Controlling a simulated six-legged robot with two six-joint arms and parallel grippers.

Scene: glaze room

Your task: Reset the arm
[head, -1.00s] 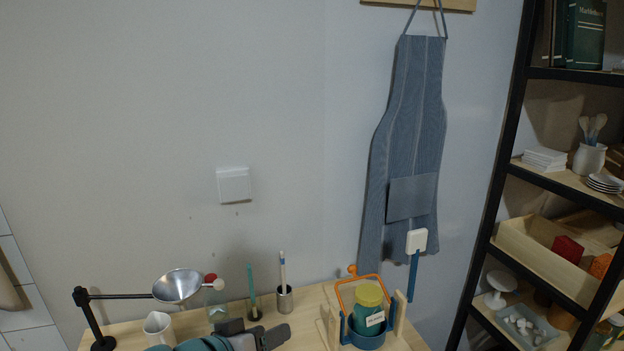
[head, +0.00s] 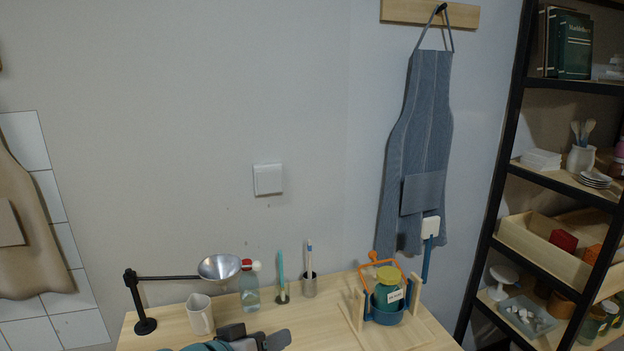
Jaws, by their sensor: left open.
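My left gripper (head: 268,338) is at the bottom edge of the head view, over the front of the wooden table (head: 335,325). Its dark jaws are open, with nothing seen between them. A teal part of my left arm shows just left of it. The rest of this arm is below the picture. My right gripper is not in view.
A black-framed shelf (head: 509,165) stands at right.

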